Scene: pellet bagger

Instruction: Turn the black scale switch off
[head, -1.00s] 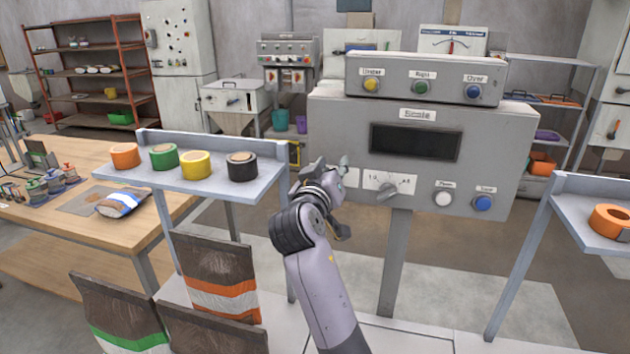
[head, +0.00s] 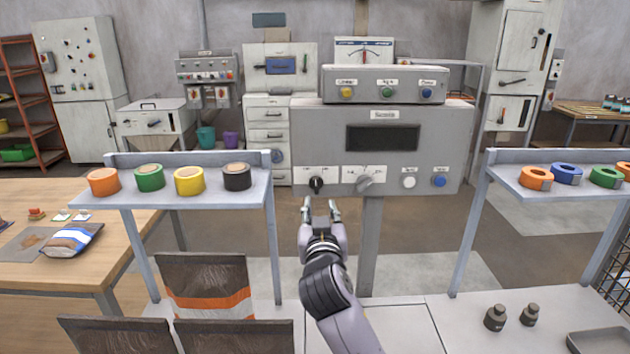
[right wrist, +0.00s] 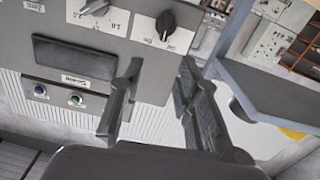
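The black scale switch (head: 316,183) is a small black knob on a white label plate at the lower left of the grey scale box (head: 300,135). In the right wrist view the scale appears upside down, and the black switch (right wrist: 167,22) shows near the top. Which label it points to is too small to tell. My right gripper (head: 321,208) is just below the switch in the head view, fingers apart and empty. In the right wrist view its two fingers (right wrist: 160,72) are spread, with the switch beyond the tips, not touched. My left gripper is out of view.
A grey dial (head: 365,183) sits right of the switch, then a white button (head: 409,182) and a blue button (head: 439,181). A shelf (head: 190,197) with tape rolls stands to the left; another shelf (head: 510,186) with rolls stands to the right.

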